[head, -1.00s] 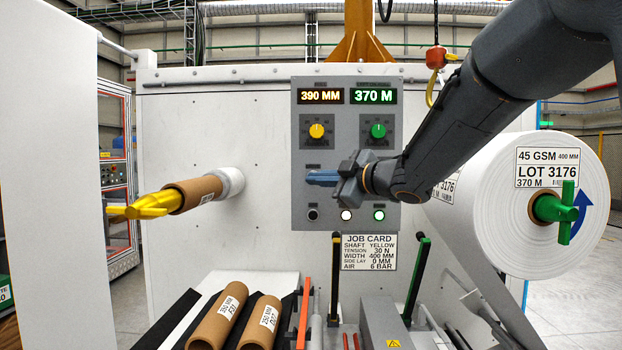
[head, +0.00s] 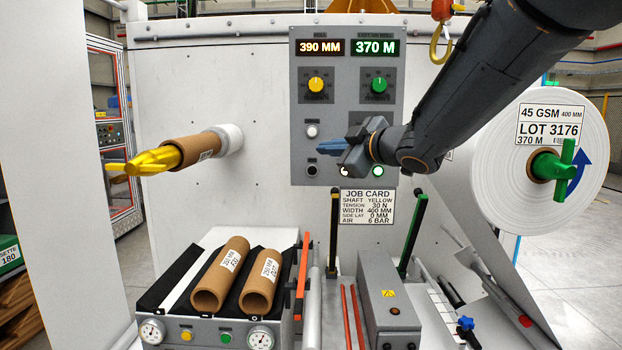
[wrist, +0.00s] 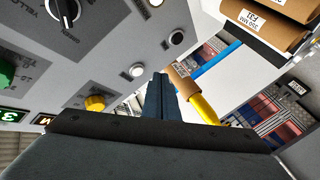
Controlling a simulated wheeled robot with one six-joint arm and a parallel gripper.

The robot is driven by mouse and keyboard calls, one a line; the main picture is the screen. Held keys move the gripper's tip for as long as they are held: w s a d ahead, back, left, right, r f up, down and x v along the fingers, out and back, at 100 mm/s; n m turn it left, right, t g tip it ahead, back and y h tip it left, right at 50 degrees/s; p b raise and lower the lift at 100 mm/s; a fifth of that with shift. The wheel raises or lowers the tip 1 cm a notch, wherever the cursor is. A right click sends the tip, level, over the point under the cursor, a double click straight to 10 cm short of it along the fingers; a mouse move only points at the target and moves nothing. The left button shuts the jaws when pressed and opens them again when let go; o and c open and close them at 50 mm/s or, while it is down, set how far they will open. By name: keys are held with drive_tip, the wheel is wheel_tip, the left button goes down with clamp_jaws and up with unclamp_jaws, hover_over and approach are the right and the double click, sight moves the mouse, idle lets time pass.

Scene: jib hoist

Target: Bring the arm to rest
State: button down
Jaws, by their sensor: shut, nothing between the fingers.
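My gripper (head: 322,149) is in front of the lower part of the grey control panel (head: 345,113) in the head view, with its fingers pointing left. The fingers are shut and hold nothing. In the wrist view the closed gripper (wrist: 160,78) stands up from the bottom middle, with the panel (wrist: 105,45) at the left. My arm comes in from the upper right and hides part of the panel's right edge. I cannot tell the gap between gripper and panel.
A yellow-tipped shaft (head: 152,162) with a cardboard core (head: 190,151) sticks out at the left. A white roll (head: 500,165) sits on a green shaft at the right. Two cores (head: 219,277) (head: 262,283) lie on a black-topped rack. A hook (head: 440,46) hangs near my arm. A job card (head: 367,207) is below the panel.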

drive_tip(key=s+d+f+m+g+h, duration=0.1)
drive_tip(key=s+d+f+m+h, duration=0.3)
drive_tip(key=f, duration=0.4)
drive_tip(key=s+d+f+m+g+h, duration=0.2)
drive_tip(key=d+f+m, duration=0.1)
drive_tip(key=d+f, duration=0.3)
drive_tip(key=s+d+f+m+g+h, duration=0.1)
drive_tip(key=s+d+f+m+h, duration=0.25)
drive_tip(key=f, duration=0.55)
drive_tip(key=s+d+f+m+g, duration=0.1)
drive_tip(key=s+f+g, duration=0.3)
drive_tip(key=s, duration=0.6)
drive_tip(key=s+d+f+m+g, duration=0.1)
drive_tip(key=s+f+m+g, duration=0.3)
drive_tip(key=s+f, duration=0.5)
drive_tip(key=shift+s+f, duration=0.2)
drive_tip(key=shift+s, duration=1)
drive_tip(key=shift+m, duration=0.25)
